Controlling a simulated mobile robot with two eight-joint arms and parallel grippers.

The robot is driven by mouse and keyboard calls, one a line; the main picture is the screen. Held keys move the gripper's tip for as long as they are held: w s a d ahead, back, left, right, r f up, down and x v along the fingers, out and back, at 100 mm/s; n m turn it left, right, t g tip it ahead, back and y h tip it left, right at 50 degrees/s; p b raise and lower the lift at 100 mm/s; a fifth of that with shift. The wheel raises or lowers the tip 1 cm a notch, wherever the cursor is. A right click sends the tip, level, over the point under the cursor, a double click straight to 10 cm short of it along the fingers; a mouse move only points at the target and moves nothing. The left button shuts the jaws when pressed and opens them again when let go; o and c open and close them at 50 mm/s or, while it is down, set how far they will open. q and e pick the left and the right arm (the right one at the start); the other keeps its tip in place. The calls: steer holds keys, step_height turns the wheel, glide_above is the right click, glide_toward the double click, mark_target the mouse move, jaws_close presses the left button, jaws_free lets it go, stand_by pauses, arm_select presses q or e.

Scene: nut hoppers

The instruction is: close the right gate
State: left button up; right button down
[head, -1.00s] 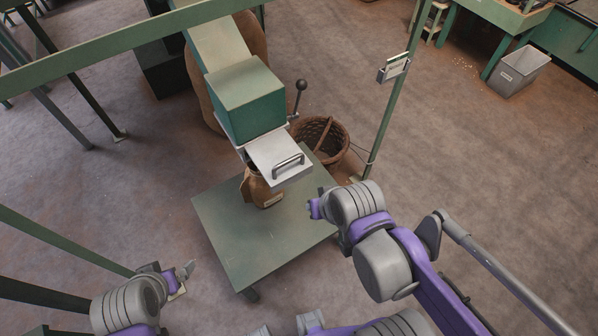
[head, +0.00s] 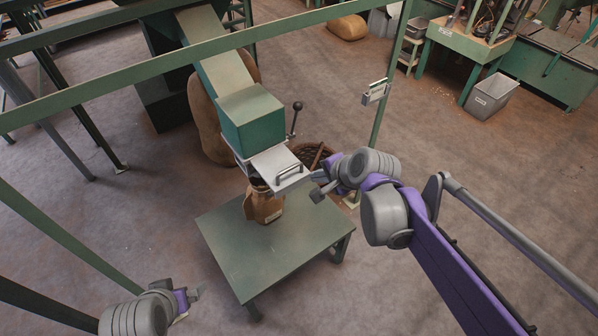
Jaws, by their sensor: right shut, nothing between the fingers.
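The gate is a pale metal plate (head: 273,160) with a bar handle (head: 289,171) near its front edge. It sticks out from under the green hopper box (head: 252,118), over a brown paper sack (head: 266,207). My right gripper (head: 317,189) is shut and empty, just right of the handle; a small gap seems to lie between them, though contact is hard to judge. My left gripper (head: 193,297) is low at the left, far from the gate, and its fingers are too small to read.
The sack stands on a green table (head: 270,252). A lever with a dark knob (head: 297,106) rises behind the gate. A wicker basket (head: 312,152) is behind my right gripper.

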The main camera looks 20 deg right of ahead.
arm_select(q)
steer(key=shift+s+f, duration=0.15)
arm_select(e)
steer(key=w+r+x, duration=0.1)
steer(key=x, duration=0.9)
steer(key=shift+w+a+r, duration=0.25)
steer(key=shift+w+a, duration=0.05)
steer(key=shift+a, duration=0.1)
steer(key=b, duration=0.1)
glide_above(279, 163)
steer(key=shift+a, duration=0.15)
arm_select(q)
steer(key=shift+s+f, duration=0.35)
steer(key=shift+f, duration=0.3)
